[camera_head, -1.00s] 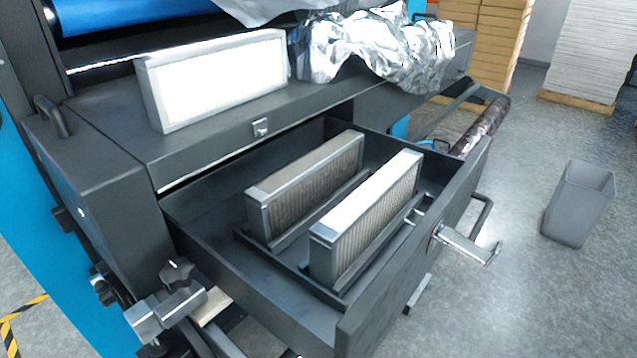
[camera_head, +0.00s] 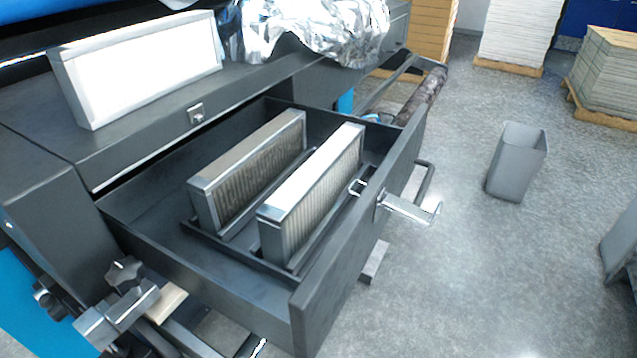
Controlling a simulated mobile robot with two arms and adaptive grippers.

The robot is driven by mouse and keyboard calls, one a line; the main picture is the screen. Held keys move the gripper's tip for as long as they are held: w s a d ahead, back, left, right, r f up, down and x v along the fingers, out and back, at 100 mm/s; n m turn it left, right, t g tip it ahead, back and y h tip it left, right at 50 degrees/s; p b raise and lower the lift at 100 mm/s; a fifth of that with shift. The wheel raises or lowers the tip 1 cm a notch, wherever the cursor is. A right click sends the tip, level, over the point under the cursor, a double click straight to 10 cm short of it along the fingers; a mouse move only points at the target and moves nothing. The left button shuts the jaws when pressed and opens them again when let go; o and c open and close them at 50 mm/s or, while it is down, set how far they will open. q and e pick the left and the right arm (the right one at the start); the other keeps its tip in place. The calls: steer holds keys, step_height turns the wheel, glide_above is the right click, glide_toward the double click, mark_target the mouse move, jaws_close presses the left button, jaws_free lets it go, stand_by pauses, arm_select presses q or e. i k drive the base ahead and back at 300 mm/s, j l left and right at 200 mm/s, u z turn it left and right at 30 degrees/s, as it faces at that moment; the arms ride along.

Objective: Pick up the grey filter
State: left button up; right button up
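Two framed pleated filters stand upright side by side in the open dark drawer (camera_head: 345,262). The left one is a grey filter (camera_head: 250,172) with a dull grey-brown face. The right one (camera_head: 312,190) has a bright, light top edge and greyish pleats. Both sit in dark rails on the drawer floor with a narrow gap between them. A third filter with a clean white face (camera_head: 140,72) stands on the machine's top ledge. Neither of my grippers shows in the view.
Crumpled silver foil (camera_head: 310,30) lies on the machine. A grey bin (camera_head: 517,160) stands on open floor. Stacks on pallets (camera_head: 605,75) stand at the back right. A star knob (camera_head: 125,272) sticks out at lower left.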

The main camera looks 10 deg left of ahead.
mark_target(218, 193)
steer(key=k+l+u, duration=0.2)
steer(key=u, duration=0.25)
steer(key=k+l+u, duration=0.2)
steer(key=u, duration=0.2)
steer(key=k+l+u, duration=0.2)
steer(key=u, duration=0.25)
steer(key=k+j, duration=0.05)
